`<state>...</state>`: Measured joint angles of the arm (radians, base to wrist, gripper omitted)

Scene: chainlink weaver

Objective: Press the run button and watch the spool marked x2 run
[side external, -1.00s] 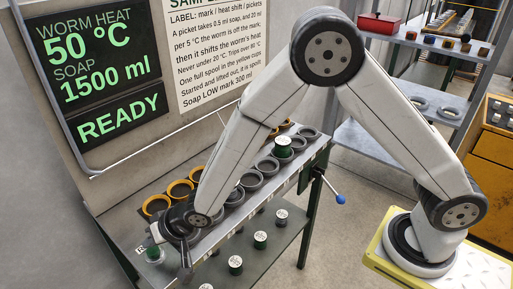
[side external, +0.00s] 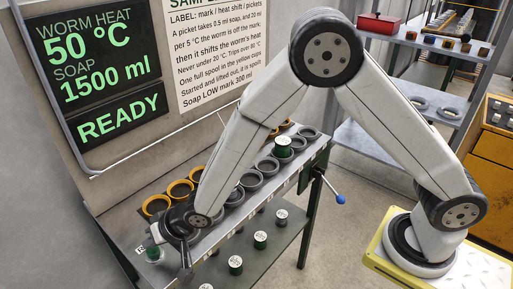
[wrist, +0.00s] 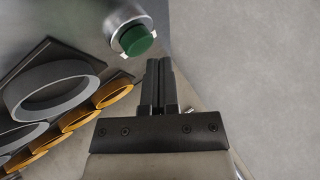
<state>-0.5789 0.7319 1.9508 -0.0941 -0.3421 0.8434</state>
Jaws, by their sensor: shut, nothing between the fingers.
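The green run button (wrist: 137,40) sits in a round metal collar in the wrist view, just ahead and left of my fingertips. In the side view a green-topped knob (side external: 153,254), which looks like the same button, stands at the bench's near left end. My gripper (wrist: 160,62) is shut and empty, its tips beside the button with a visible gap in the picture.
The display (side external: 104,80) reads worm heat 50 °C, soap 1500 ml, READY. Yellow cups (side external: 156,204) and grey cups (side external: 250,180) line the bench. Several white-topped spools (side external: 260,237) stand on the lower shelf. A blue-knobbed lever (side external: 340,199) sticks out at the bench's right end.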

